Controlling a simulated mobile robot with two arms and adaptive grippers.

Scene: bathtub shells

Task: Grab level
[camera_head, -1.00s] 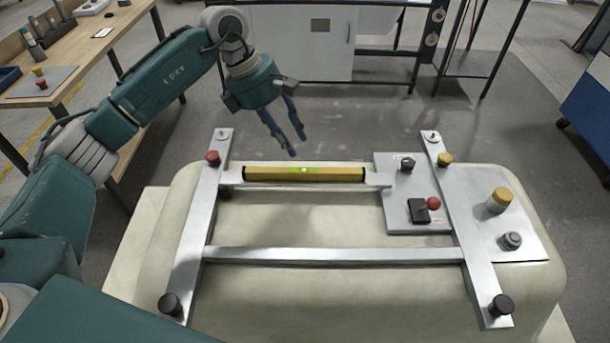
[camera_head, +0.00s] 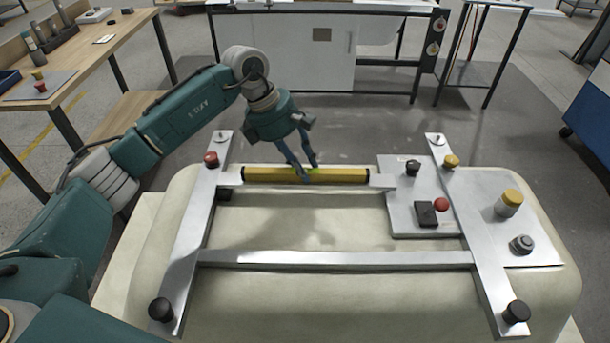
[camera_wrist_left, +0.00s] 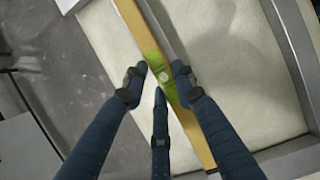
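The level is a yellow bar (camera_head: 268,174) with dark ends and a green vial in its middle. It lies along the far metal crossbar of the frame on the bathtub shell. In the left wrist view the level (camera_wrist_left: 134,22) runs diagonally, its green part between my fingertips. My left gripper (camera_head: 306,174) is over the middle of the level, fingers pointing down. In the wrist view its fingers (camera_wrist_left: 162,80) are spread on both sides of the level, with gaps visible, so it is open. My right gripper is not in view.
The metal frame (camera_head: 335,258) rests on the cream shell (camera_head: 330,315), with black, red and yellow knobs on it. A plate with knobs (camera_head: 405,215) lies right of the level. A wooden table (camera_head: 120,28) stands at the back left. Grey floor lies behind the shell.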

